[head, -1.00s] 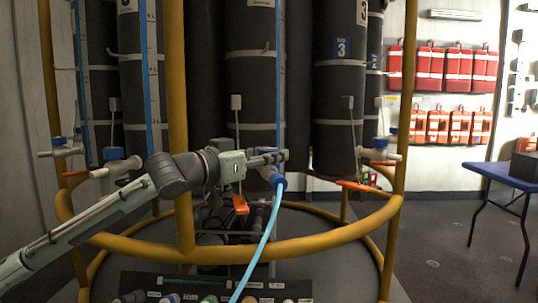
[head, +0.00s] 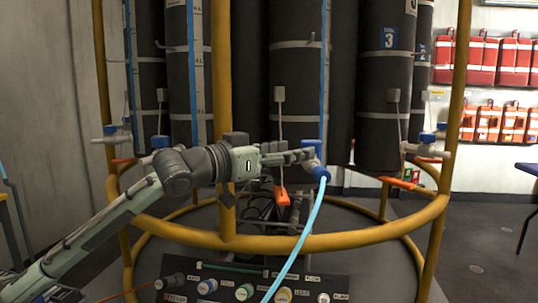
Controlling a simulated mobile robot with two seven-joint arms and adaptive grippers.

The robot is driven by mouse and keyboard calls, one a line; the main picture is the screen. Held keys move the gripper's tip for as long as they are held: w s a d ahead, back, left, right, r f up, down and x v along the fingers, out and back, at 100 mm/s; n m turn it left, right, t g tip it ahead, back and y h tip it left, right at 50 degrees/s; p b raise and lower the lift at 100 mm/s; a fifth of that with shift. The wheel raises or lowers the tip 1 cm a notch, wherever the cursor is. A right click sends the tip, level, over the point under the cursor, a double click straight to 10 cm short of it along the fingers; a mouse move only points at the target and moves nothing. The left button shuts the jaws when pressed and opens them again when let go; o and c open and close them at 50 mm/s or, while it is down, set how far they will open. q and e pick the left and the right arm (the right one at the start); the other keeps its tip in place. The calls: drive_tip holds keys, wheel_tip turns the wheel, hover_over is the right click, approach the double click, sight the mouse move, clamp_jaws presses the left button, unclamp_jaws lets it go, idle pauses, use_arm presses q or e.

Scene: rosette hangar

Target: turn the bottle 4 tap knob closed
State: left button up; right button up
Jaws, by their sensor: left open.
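My left gripper (head: 304,155) reaches in from the left, pointing right, at the middle tap. Its fingertips are at or just beside that tap's blue knob (head: 312,148) and overlap it in the picture; I cannot tell whether they touch. The gripper is open. A light blue hose (head: 305,230) hangs from the blue fitting (head: 321,173) of this tap. The number on the dark bottle (head: 295,60) above it is not visible, so I cannot confirm it is bottle 4. My right gripper is not in view.
A yellow tube frame (head: 330,242) rings the bottles, with an upright (head: 222,110) close behind my arm. Other blue-knobbed taps stand left (head: 160,142) and right (head: 427,138). An orange tag (head: 282,196) hangs below my gripper. A labelled panel (head: 225,270) lies below.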

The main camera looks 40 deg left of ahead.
use_arm(q)
drive_tip(key=s, duration=0.2)
drive_tip(key=s+a, duration=0.1)
drive_tip(key=s, duration=0.2)
drive_tip(key=shift+s, duration=0.25)
idle(0.3)
